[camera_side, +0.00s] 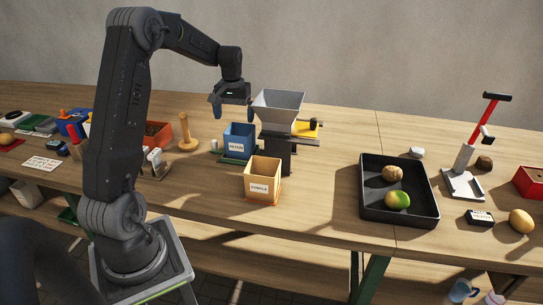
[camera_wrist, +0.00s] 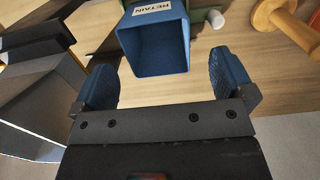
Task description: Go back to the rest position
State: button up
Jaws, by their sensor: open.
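My gripper (camera_side: 231,107) is above the blue bin labelled RETAIN (camera_side: 239,140), a little to its upper left in the side view. In the wrist view my gripper (camera_wrist: 163,85) shows two blue fingers spread wide apart with nothing between them. The blue bin (camera_wrist: 156,50) lies beyond the fingertips, and the visible part of its inside looks empty. In the side view a potato (camera_side: 392,173) and a green-tinged one (camera_side: 397,200) lie in the black tray (camera_side: 400,226).
The grey hopper (camera_side: 278,105) stands close to the right of my gripper. A yellow-orange labelled bin (camera_side: 262,183) is in front, and a wooden peg stand (camera_side: 187,137) is to the left. A red-handled tool (camera_side: 480,125) stands at the right. Table between bins and tray is clear.

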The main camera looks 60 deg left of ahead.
jog(key=s+d+r+m, duration=0.1)
jog(key=s+d+r, duration=0.2)
jog(key=d+r, duration=0.35)
jog(key=s+d+r+m, duration=0.1)
jog(key=s+d+r, duration=0.25)
jog(key=d, duration=0.55)
jog(key=s+d+m+t, duration=0.3)
jog(key=s+d, duration=0.2)
jog(key=d, duration=0.4)
jog(key=s+d+m+t, duration=0.2)
jog(key=s+d+m, duration=0.2)
jog(key=d, duration=0.4)
jog(key=shift+s+d+t, duration=0.35)
jog(key=shift+s+t, duration=0.05)
jog(key=shift+s, duration=0.3)
